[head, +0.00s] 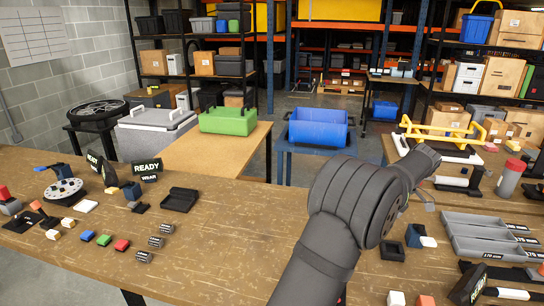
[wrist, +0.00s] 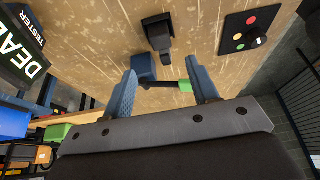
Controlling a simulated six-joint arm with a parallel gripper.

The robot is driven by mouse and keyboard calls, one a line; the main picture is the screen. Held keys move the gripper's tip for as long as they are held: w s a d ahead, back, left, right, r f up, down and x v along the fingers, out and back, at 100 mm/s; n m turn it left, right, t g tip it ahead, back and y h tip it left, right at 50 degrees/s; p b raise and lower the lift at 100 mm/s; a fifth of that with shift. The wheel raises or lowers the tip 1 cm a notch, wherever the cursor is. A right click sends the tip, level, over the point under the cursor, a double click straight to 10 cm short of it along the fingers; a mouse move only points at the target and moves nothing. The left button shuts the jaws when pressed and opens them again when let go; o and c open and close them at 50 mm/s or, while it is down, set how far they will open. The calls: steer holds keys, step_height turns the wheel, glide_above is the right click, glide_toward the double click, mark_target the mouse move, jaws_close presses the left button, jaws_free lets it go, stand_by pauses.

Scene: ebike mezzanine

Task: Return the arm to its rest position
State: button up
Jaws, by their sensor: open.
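My arm (head: 350,205) reaches from the bottom middle of the head view up and right over the wooden bench. In the head view my gripper's fingers cannot be made out. In the wrist view my gripper (wrist: 163,80) has two blue fingers standing apart. A blue block (wrist: 144,67) and a dark rod with a green end (wrist: 185,86) show between and beyond them. I see no contact with the fingers, though the depth is hard to judge.
The wooden bench (head: 220,225) holds a black tray (head: 180,199), coloured blocks, READY signs (head: 147,168) and grey bins (head: 485,235). A green crate (head: 228,121) and blue bin (head: 320,127) stand behind. The wrist view shows a black panel with coloured dots (wrist: 246,31). Bare bench lies left of my arm.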

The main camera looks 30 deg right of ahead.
steer(key=x, duration=1.1)
steer(key=shift+f, duration=0.2)
step_height(320, 180, up, 3)
steer(key=shift+r, duration=0.65)
steer(key=shift+f, duration=0.1)
